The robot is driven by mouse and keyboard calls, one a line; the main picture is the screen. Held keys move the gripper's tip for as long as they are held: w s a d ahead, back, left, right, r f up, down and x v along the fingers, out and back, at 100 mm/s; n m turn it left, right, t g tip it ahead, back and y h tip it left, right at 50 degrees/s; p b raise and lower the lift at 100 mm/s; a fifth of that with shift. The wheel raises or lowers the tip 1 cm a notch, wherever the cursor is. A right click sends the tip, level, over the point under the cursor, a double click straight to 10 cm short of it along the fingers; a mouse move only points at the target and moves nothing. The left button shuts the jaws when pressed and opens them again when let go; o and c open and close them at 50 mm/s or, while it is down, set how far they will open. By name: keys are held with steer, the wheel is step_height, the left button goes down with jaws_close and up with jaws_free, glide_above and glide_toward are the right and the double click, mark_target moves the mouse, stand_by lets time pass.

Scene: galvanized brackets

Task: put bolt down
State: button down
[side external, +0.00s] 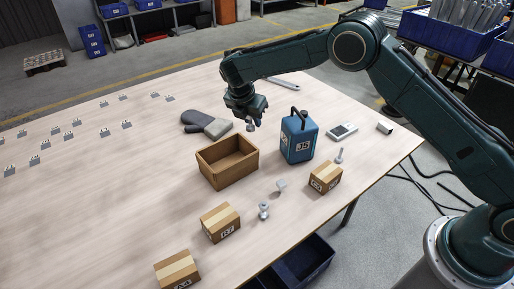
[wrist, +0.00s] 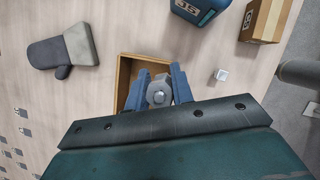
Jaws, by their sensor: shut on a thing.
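My gripper (side external: 251,122) is shut on a grey metal bolt (side external: 251,127), held up in the air by the far right corner of an open wooden box (side external: 230,178) in the side view. In the wrist view the bolt (wrist: 158,94) sits between my two blue-grey fingers (wrist: 160,88), its head facing the camera. The wooden box (wrist: 122,82) shows behind the fingers, partly hidden by them. The visible part of its inside looks empty. Other bolt-like metal pieces stand on the table, one in front of the box (side external: 264,211) and one further right (side external: 340,156).
A blue canister (side external: 299,140) with a black handle stands right of the wooden box. A grey mitt (side external: 207,125) lies behind it. Cardboard boxes (side external: 220,222) stand towards the front edge. Several small brackets (side external: 105,132) stand at left; the table's front left is clear.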

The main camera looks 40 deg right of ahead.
steer(key=w+a+r+n+t+y, duration=0.2)
steer(key=w+a+n, duration=0.4)
steer(key=n, duration=0.6)
steer(key=shift+w+a+r+t+y, duration=0.4)
steer(key=shift+w+r+y, duration=0.35)
steer(key=shift+w, duration=0.25)
steer(key=shift+f, duration=0.2)
glide_above(222, 160)
steer(key=s, duration=0.2)
step_height(222, 160, down, 15)
steer(key=shift+w+f, duration=0.15)
steer(key=shift+a+f, duration=0.1)
steer(key=shift+f, duration=0.45)
steer(key=shift+w+f, duration=0.1)
steer(key=shift+f, duration=1.6)
steer(key=shift+f, duration=0.15)
steer(key=c, duration=1.5)
jaws_free()
